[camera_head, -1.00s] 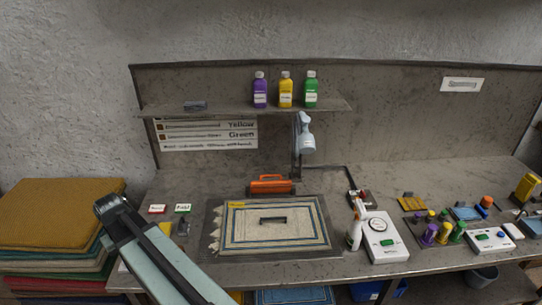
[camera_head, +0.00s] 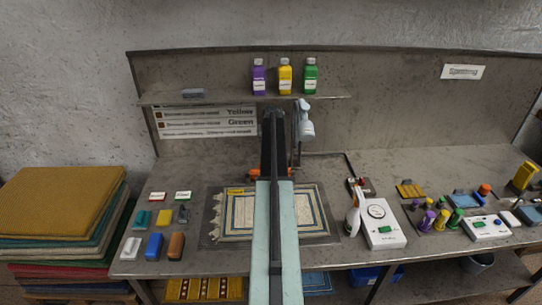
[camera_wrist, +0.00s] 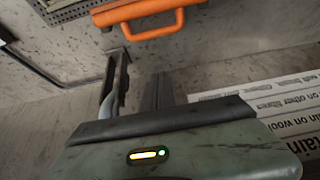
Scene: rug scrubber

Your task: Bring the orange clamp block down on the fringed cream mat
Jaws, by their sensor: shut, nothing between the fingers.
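The orange clamp block (camera_head: 254,172) sits behind the mat in the head view, with its middle hidden by my arm. In the wrist view its orange handle and body (camera_wrist: 150,14) show at the top edge. The fringed cream mat (camera_head: 238,218) lies flat on the bench, its fringe on the left side and blue and yellow bands around it. My arm crosses over its middle and hides part of it. My gripper (camera_wrist: 157,90) is shut and empty, apart from the orange block. In the head view its end is beyond the block, near the back panel.
A blue-white spray bottle (camera_head: 305,122) hangs just right of my arm's end. Three bottles stand on the shelf (camera_head: 220,101) above. A white spray bottle (camera_head: 354,215) and a dial box (camera_head: 381,225) stand right of the mat. Small blocks and brushes lie left of it.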

